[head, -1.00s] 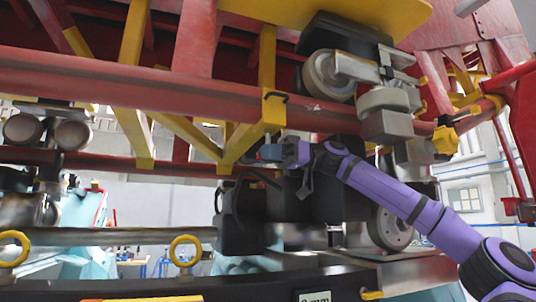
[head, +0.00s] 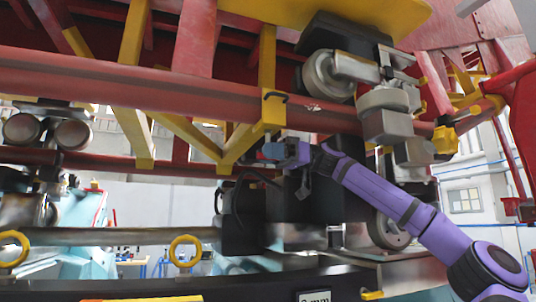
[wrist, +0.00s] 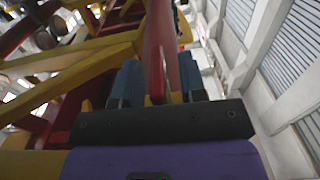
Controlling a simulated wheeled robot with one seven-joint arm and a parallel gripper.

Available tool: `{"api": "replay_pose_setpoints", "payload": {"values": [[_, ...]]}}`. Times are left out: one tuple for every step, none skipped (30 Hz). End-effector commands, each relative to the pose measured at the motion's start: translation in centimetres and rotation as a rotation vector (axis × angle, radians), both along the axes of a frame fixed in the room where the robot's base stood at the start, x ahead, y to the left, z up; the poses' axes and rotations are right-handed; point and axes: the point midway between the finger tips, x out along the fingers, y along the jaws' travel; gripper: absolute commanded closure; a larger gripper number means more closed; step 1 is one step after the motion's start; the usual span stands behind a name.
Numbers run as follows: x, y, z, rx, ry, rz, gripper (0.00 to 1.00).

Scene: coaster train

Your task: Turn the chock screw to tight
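My gripper (head: 268,152) is just below the yellow bracket under the red beam, in the middle of the head view. In the wrist view, its two blue fingers (wrist: 158,78) stand apart. A red bar (wrist: 157,60) runs between them, with space visible on either side; I cannot tell whether it touches a finger. I cannot clearly identify the chock screw. The yellow bracket (head: 273,110) carries a small dark handle near its top. Two yellow rings, one left (head: 13,248) and one nearer the middle (head: 185,250), stand low in the head view, apart from the gripper.
The red beam (head: 130,85) crosses above my arm. Grey wheels (head: 328,76) and black boxes (head: 240,215) crowd the space around and behind the arm. In the wrist view, yellow and red struts fill the left side; a pale wall (wrist: 265,70) is at right.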

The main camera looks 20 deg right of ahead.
Motion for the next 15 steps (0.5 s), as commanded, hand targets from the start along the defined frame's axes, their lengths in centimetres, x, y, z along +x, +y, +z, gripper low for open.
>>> {"api": "replay_pose_setpoints", "payload": {"values": [[0.0, 0.0, 0.0, -0.001, 0.0, 0.0, 0.62], [0.0, 0.0, 0.0, -0.001, 0.0, 0.0, 0.62], [0.0, 0.0, 0.0, -0.001, 0.0, 0.0, 0.62], [0.0, 0.0, 0.0, -0.001, 0.0, 0.0, 0.62], [0.0, 0.0, 0.0, -0.001, 0.0, 0.0, 0.62], [0.0, -0.2, 0.0, -0.001, 0.0, 0.0, 0.62], [0.0, -0.3, 0.0, -0.001, 0.0, 0.0, 0.62], [0.0, -0.6, 0.0, -0.001, 0.0, 0.0, 0.62], [0.0, -1.0, 0.0, -0.001, 0.0, 0.0, 0.62], [0.1, -1.4, 0.0, 0.0, 0.001, -0.001, 0.62], [0.1, -1.8, 0.0, 0.0, 0.001, -0.002, 0.62], [0.1, -2.5, -0.1, 0.001, 0.0, -0.002, 0.62], [0.1, -3.1, -0.1, 0.001, 0.0, -0.002, 0.62], [0.1, -3.6, 0.0, 0.001, 0.0, -0.003, 0.62], [0.1, -4.4, 0.0, 0.001, 0.0, -0.003, 0.62]]}}
